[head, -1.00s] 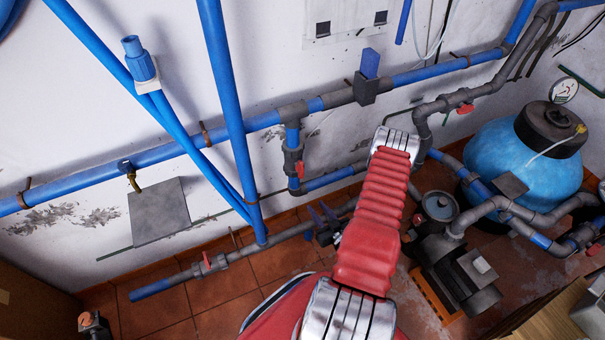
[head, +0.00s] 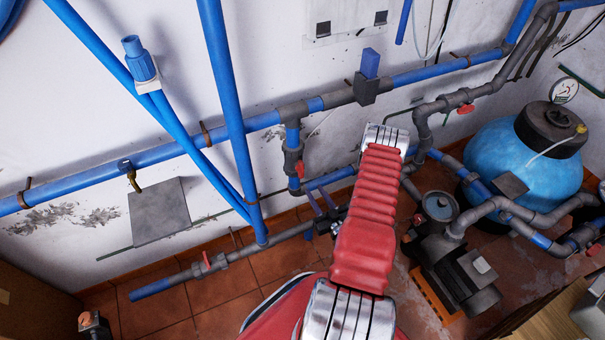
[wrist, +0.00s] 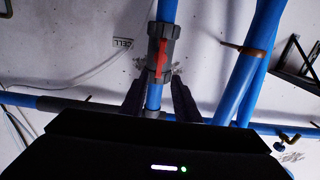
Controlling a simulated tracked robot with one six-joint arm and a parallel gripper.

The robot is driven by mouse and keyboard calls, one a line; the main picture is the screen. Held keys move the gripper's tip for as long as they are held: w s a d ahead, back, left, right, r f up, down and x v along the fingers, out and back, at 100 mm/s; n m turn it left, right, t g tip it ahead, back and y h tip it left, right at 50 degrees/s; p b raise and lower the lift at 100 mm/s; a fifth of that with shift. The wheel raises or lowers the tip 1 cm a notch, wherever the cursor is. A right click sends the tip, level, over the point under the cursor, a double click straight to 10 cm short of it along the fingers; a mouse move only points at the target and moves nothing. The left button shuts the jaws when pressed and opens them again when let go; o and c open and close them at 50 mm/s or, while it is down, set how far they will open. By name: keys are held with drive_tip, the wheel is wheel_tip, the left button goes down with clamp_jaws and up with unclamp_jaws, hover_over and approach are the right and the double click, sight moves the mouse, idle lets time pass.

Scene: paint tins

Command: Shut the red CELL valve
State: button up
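The red CELL valve handle (head: 300,168) sits on a grey valve body on a short vertical pipe at the wall in the head view. In the wrist view the red handle (wrist: 161,58) lies along the pipe, beside a small label reading CELL (wrist: 122,43). My gripper (wrist: 158,80) is open and empty. Its two dark fingers show on either side of the blue pipe, with their tips near the lower end of the handle in the picture. I cannot tell the depth gap. In the head view my gripper (head: 319,200) is just below and right of the valve.
Another red-handled valve (head: 207,261) is on the low pipe at left, and one (head: 466,109) on the grey pipe at right. A blue tank (head: 520,160) and a pump (head: 455,270) stand at right. Slanting blue pipes (head: 190,140) cross left of the valve.

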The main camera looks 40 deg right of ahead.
sight(302, 172)
drive_tip(key=x, duration=1.1)
drive_tip(key=shift+w+d, duration=0.1)
drive_tip(key=shift+w, duration=0.05)
drive_tip(key=shift+c, duration=0.4)
clamp_jaws()
